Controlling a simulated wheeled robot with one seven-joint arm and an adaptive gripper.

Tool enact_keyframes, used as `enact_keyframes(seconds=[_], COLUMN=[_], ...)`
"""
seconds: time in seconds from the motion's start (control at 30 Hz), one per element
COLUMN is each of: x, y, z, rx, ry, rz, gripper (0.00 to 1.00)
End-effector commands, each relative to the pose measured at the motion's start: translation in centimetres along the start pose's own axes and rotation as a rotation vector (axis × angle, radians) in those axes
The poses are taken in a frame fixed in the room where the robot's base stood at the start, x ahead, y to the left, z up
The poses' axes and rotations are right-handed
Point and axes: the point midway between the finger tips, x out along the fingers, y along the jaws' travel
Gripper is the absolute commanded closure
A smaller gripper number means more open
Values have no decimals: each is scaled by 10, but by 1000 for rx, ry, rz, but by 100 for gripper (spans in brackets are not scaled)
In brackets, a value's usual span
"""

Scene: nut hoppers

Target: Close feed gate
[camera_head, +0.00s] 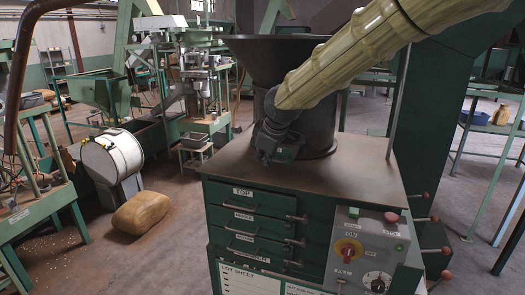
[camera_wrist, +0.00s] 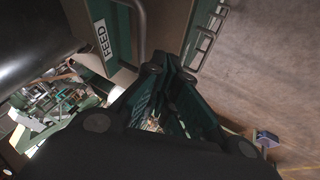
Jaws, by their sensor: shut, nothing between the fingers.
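The dark hopper (camera_head: 270,52) stands on the brown top of a green cabinet, and its round lower body (camera_head: 318,128) meets that top. A small green part (camera_head: 286,154) shows at its base beside my gripper (camera_head: 265,160), probably the feed gate. In the wrist view, a green panel with a white FEED label (camera_wrist: 92,48) lies next to the dark round body, with a grey curved bar (camera_wrist: 138,28) near it. My gripper (camera_wrist: 168,68) is shut and empty, close to this panel; contact cannot be told. My gripper and arm hide part of the gate, and its position is unclear.
The cabinet (camera_head: 230,193) has labelled drawers with bar handles and a grey control panel (camera_head: 368,250) with knobs. Red-knobbed levers (camera_head: 433,219) stick out at its right.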

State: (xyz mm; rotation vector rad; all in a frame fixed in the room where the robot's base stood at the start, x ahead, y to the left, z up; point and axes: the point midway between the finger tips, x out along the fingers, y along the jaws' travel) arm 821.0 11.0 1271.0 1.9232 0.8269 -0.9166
Motion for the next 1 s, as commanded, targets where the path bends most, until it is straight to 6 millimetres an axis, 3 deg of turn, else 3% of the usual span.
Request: enact_keyframes(seconds=[0.2, 0.7, 0.87, 1.0], x=[7, 10, 16, 25], y=[11, 16, 33, 63], z=[1, 1, 0, 9], rx=[-1, 0, 2, 14], ry=[0, 0, 1, -4], rz=[0, 0, 0, 4], gripper=[100, 100, 100, 100])
